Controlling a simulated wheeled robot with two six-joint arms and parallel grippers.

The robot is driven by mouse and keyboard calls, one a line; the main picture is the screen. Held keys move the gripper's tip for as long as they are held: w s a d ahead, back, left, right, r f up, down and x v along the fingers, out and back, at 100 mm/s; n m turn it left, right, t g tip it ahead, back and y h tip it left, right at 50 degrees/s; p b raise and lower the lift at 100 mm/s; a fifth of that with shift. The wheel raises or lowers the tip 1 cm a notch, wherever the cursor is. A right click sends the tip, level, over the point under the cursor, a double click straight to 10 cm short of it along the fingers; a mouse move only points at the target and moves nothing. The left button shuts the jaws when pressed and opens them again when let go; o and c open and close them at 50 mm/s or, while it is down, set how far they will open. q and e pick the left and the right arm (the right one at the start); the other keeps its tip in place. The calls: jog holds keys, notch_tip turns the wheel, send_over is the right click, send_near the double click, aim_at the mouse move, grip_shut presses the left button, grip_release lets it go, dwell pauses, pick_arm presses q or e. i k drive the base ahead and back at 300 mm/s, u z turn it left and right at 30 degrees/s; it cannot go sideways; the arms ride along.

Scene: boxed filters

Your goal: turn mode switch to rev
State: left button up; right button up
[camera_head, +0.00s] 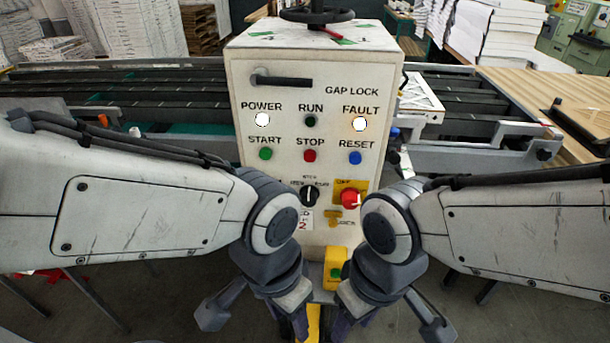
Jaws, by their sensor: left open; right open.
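My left gripper (257,317) hangs low, below and left of the knob, open and empty. My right gripper (390,326) hangs low, below and right of the knob, open and empty. Neither touches the switch.
A red knob (350,199) on a yellow plate is right of the switch, a key-like yellow part (334,217) below it. Green (265,154), red (310,156) and blue (355,158) buttons are above. A yellow box with a green button (335,270) stands between my wrists.

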aim_at(310, 194)
jog(key=z, duration=2.5)
jog(key=k, duration=1)
jog(key=u, duration=1.9)
